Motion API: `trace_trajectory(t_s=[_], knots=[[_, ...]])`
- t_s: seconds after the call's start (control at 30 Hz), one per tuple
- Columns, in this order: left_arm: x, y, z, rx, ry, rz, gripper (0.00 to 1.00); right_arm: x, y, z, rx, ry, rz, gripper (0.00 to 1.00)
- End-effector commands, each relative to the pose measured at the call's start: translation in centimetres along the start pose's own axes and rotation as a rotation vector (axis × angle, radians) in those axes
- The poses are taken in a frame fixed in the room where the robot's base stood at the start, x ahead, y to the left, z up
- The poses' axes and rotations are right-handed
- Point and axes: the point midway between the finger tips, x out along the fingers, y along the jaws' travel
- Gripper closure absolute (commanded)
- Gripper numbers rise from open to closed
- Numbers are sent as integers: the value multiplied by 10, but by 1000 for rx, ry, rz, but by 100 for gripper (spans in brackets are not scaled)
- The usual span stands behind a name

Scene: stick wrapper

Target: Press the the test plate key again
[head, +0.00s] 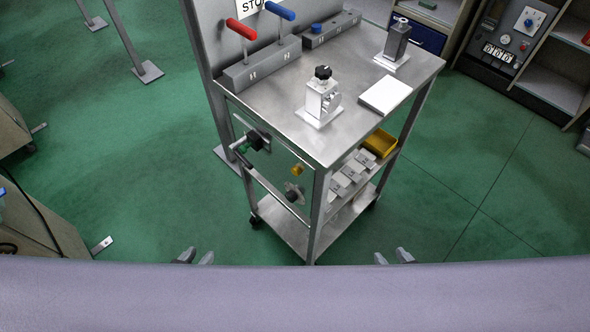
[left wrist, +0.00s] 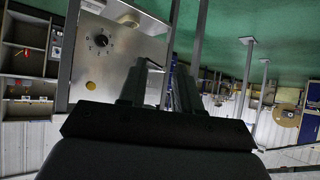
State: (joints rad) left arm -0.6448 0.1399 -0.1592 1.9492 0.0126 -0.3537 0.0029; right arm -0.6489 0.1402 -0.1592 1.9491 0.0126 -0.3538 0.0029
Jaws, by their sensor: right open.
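No part in view is clearly labelled as the test plate key. A white flat plate (head: 385,95) lies on the right of the steel cart's top (head: 270,105). The cart's front carries a yellow round button (head: 298,169) and black knobs (head: 292,195). In the left wrist view, a light metal panel (left wrist: 120,70) has a black dial (left wrist: 102,40) and a yellow disc (left wrist: 91,86). My left gripper (head: 196,257) is open and empty, low and left of the cart. It also shows in the left wrist view (left wrist: 158,85). My right gripper (head: 391,257) is open and empty, low and right of the cart.
On the cart stand a red-handled lever (head: 241,30), a blue-handled lever (head: 280,12), a device with a black knob (head: 321,95) and a grey device (head: 396,42). A yellow bin (head: 380,143) sits below. Green floor is clear on the right; a bench stands left.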

Motion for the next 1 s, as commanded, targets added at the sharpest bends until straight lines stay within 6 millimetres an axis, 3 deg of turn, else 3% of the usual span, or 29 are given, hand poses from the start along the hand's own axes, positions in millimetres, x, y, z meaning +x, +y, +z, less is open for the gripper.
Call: trace_trajectory(t_s=[0.03,0.1,1.0], knots=[[0,0,0,0,0,0,85,0,0,0,0,0,0,57],[0,0,0,0,-1,0,100,0,0,0,0,0,0,57],[-1,0,2,-1,-5,1,100,0,0,0,0,0,0,57]])
